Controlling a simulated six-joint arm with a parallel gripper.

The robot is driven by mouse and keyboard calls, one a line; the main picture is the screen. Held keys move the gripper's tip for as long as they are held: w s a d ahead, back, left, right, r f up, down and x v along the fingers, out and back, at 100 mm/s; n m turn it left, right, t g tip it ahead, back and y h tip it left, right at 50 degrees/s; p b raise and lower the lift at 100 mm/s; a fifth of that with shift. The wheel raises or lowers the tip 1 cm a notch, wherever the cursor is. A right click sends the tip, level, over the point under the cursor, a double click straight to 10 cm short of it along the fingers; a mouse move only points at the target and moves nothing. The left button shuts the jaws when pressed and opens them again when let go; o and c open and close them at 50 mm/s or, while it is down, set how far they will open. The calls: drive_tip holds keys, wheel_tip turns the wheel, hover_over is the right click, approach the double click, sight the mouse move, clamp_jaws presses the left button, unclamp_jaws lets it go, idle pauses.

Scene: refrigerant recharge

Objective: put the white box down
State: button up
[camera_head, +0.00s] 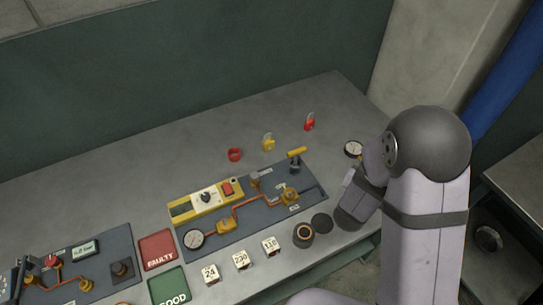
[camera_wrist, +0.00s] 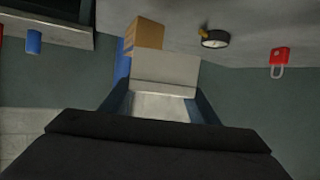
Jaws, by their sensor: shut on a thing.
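The white box (camera_wrist: 165,75) is between the two dark blue fingers of my gripper (camera_wrist: 162,95) in the wrist view. The gripper is shut on it, and one pale grey-white face shows beyond the fingertips. In the head view my arm stands at the right end of the grey workbench (camera_head: 110,205). The arm hides most of the gripper there, and I cannot make out the held box clearly. Whether the box touches any surface cannot be told.
A round gauge (camera_head: 353,149) lies close to my arm. White numbered blocks (camera_head: 241,260) stand in front. The bench's back left is clear.

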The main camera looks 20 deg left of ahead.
drive_tip(key=shift+w+a+r+n+y, duration=0.1)
drive_tip(key=shift+w+a+n+y, duration=0.1)
drive_tip(key=shift+a+n+y, duration=0.15)
drive_tip(key=w+a+r+n+y+b, duration=0.3)
drive_tip(key=w+a+r+n+y, duration=0.7)
drive_tip(key=a+r, duration=0.4)
drive_tip(key=w+a+r+n+g+y+b, duration=0.1)
drive_tip(key=w+a+r+n+g+y, duration=0.1)
drive_tip(key=a, duration=0.5)
drive_tip(key=w+a+r+n+g+y+b, duration=0.1)
drive_tip(key=a+r+y+b, duration=0.1)
drive_tip(key=a, duration=0.5)
drive_tip(key=s+a+f+n+g+y+b, duration=0.2)
drive_tip(key=s+a+n+g, duration=0.15)
drive_tip(key=a, duration=0.45)
drive_tip(key=s+a+f+n+g+y+b, duration=0.1)
drive_tip(key=s+a+f+n+g+b, duration=0.2)
drive_tip(key=a, duration=0.5)
drive_tip(key=s+a+f+n+g+b, duration=0.4)
drive_tip(key=s+a+f+n+g, duration=0.3)
drive_tip(key=s+a+f+g, duration=0.5)
drive_tip(key=shift+s+d+f+m+t+p, duration=0.1)
drive_tip(key=shift+s+d+f+t, duration=0.3)
drive_tip(key=shift+f, duration=1.4)
drive_tip(key=shift+s+d+f+m+t+p, duration=0.1)
drive_tip(key=shift+s+f+t, duration=0.6)
drive_tip(key=shift+f, duration=1.15)
drive_tip(key=shift+s+d+f+m+t+p, duration=0.1)
drive_tip(key=shift+s+d+f+t, duration=0.15)
drive_tip(key=shift+f+t, duration=1.1)
